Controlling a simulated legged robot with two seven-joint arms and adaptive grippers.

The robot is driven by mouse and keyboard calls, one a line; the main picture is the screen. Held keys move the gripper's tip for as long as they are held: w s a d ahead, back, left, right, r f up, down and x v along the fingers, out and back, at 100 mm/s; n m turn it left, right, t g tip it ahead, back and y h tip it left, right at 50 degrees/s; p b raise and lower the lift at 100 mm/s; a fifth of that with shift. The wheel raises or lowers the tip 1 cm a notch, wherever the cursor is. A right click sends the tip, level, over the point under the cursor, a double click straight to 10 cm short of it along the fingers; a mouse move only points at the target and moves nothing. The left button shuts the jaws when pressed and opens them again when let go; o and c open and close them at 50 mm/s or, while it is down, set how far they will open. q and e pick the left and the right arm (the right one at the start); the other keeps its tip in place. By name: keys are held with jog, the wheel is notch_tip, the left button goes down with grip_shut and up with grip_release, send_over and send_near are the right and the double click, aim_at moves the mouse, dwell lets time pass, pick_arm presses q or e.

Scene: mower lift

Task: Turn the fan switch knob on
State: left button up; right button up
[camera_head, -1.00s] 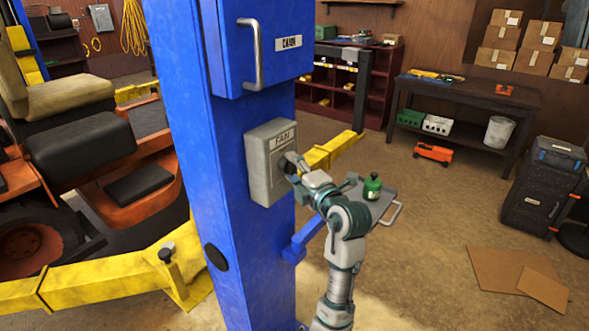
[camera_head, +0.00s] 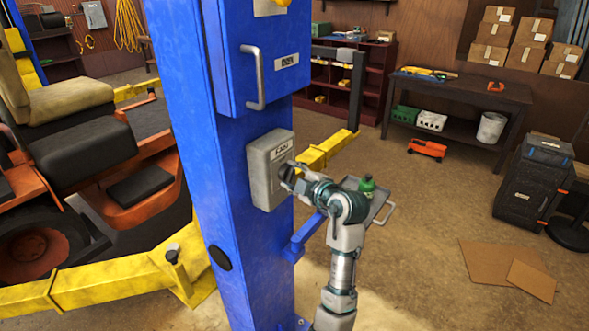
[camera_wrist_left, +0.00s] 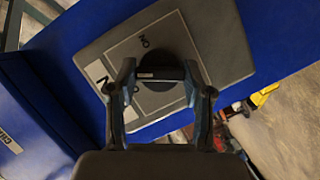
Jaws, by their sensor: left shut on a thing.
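The grey fan switch box (camera_head: 266,172), labelled FAN, is fixed to the blue lift post. In the wrist view its plate (camera_wrist_left: 108,52) shows an ON mark above the knob and other lettering partly hidden by a finger. The round black knob (camera_wrist_left: 158,62) has a pale line across its lower part. My left gripper (camera_wrist_left: 160,86) is shut on the knob, one finger on each side. In the head view my left gripper (camera_head: 287,177) is against the front of the box and hides the knob. My right gripper is in neither view.
The blue post (camera_head: 205,200) carries a blue cabinet with a metal handle (camera_head: 259,64) above the switch. A grey tray (camera_head: 383,207) with a green bottle (camera_head: 367,185) is behind my arm. A yellow lift arm (camera_head: 120,282) and orange mower (camera_head: 90,150) stand left.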

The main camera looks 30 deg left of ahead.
pick_arm(q)
jog(key=m+p, duration=0.1)
jog(key=r+m+g+p, duration=0.1)
jog(key=p, duration=0.1)
jog(key=shift+a, duration=0.2)
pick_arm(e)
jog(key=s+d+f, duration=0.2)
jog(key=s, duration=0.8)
pick_arm(q)
jog(key=m+g+p, duration=0.1)
jog(key=p, duration=0.2)
jog(key=m+g+h+p, duration=0.1)
jog(key=m+p, duration=0.1)
jog(key=p, duration=0.1)
jog(key=shift+w+r+m+g, duration=0.1)
jog(key=shift+w+m+g, duration=0.05)
jog(key=shift+m+g, duration=0.15)
jog(key=m+g+p, duration=0.1)
jog(key=p, duration=0.1)
jog(key=shift+w+m+p, duration=0.1)
jog(key=shift+m+p, duration=0.2)
jog(key=shift+m, duration=0.1)
jog(key=shift+m+g+p, duration=0.3)
jog(key=shift+m+p, duration=0.1)
jog(key=shift+p, duration=0.1)
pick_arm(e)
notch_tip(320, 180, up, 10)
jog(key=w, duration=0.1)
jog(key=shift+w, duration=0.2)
